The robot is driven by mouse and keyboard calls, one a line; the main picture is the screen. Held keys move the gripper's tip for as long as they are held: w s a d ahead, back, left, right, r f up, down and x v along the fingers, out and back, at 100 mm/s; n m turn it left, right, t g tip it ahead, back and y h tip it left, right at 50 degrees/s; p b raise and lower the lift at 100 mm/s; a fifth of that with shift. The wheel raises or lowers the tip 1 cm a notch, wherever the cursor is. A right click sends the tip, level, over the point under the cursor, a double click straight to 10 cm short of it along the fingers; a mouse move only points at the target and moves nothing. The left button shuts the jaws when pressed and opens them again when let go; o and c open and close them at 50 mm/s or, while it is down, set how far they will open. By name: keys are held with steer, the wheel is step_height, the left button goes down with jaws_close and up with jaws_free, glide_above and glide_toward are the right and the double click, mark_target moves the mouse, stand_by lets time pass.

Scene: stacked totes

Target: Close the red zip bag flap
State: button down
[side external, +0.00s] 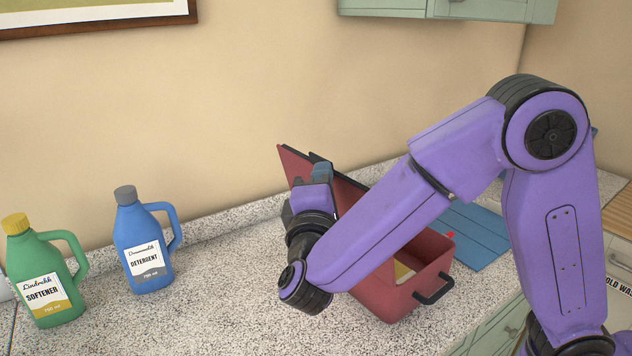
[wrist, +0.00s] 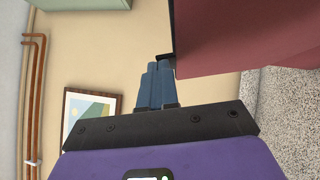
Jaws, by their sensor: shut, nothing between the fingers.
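The red bag (side external: 388,300) stands on the counter, partly hidden behind my arm. Its red flap (side external: 294,166) is raised and leans up toward the wall, so the top is open. Something yellowish (side external: 402,270) shows inside. My gripper (side external: 321,170) is at the raised flap, with its blue fingers shut and empty. In the wrist view the fingertips (wrist: 159,66) are beside the edge of the red flap (wrist: 240,35), close to a small black piece on it. I cannot tell whether they touch.
A green softener bottle (side external: 42,275) and a blue detergent bottle (side external: 146,245) stand to the left on the speckled counter (side external: 225,290). A flat blue panel (side external: 480,235) lies right of the bag. Green cabinets (side external: 450,8) hang above. The counter between bottles and bag is clear.

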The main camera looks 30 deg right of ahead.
steer(key=shift+d, duration=0.15)
steer(key=w+d+f+m+g+y, duration=0.1)
steer(key=d+m+g+y, duration=0.25)
steer(key=d, duration=0.85)
steer(key=w+d+f+m+g+y, duration=0.15)
steer(key=d+m+y, duration=0.25)
steer(key=d, duration=0.7)
steer(key=d+f+m+y, duration=0.2)
steer(key=d+f+y, duration=0.1)
steer(key=f, duration=0.4)
steer(key=d+f+m+g+y, duration=0.1)
steer(key=d+f+m+y, duration=0.1)
steer(key=d+f, duration=0.3)
steer(key=shift+d+f+g+y, duration=0.35)
steer(key=shift+f+y, duration=0.3)
steer(key=shift+f, duration=1.1)
steer(key=shift+f, duration=0.1)
